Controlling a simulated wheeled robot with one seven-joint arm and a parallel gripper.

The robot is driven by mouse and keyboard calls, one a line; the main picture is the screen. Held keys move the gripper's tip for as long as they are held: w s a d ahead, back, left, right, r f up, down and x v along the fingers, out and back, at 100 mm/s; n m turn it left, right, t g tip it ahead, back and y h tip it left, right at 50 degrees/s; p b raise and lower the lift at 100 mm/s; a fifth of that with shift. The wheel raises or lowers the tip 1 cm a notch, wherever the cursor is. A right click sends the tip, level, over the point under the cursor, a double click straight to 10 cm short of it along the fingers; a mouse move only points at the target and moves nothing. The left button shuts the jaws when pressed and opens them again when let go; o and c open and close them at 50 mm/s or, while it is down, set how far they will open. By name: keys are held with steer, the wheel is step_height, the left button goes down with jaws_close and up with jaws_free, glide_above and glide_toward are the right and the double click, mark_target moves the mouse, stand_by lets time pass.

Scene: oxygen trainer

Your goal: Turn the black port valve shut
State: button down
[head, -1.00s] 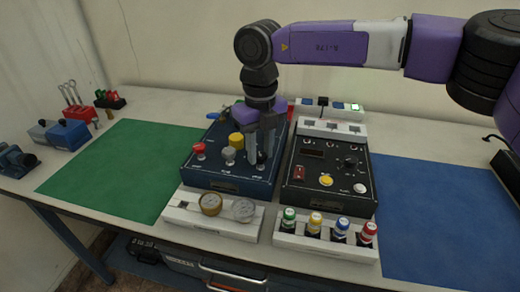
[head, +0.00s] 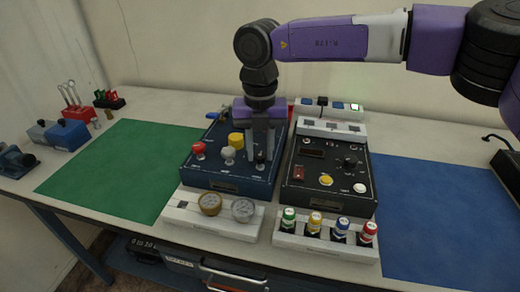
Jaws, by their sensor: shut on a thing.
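The blue valve panel (head: 225,183) stands in the middle of the bench. It bears a red knob (head: 199,149), a grey knob (head: 229,156), a yellow knob (head: 236,140) and, at its right side, the black port valve (head: 261,157). My gripper (head: 261,159) points straight down over the black valve, with one finger on each side of it. It is shut on the valve, whose knob is mostly hidden between the fingers. The valve's exact angle is too small to tell.
A black control box (head: 327,196) stands close on the right. Two gauges, including the left gauge (head: 210,204), sit in a white tray in front. Several capped bottles stand in a white rack (head: 300,246). A green mat (head: 110,170) and a blue mat (head: 440,215) lie clear.

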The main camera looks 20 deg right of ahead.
mark_target(260, 155)
stand_by(0.3)
steer(key=c, duration=1.1)
jaws_free()
steer(key=shift+o, duration=0.2)
steer(key=shift+r, duration=3.9)
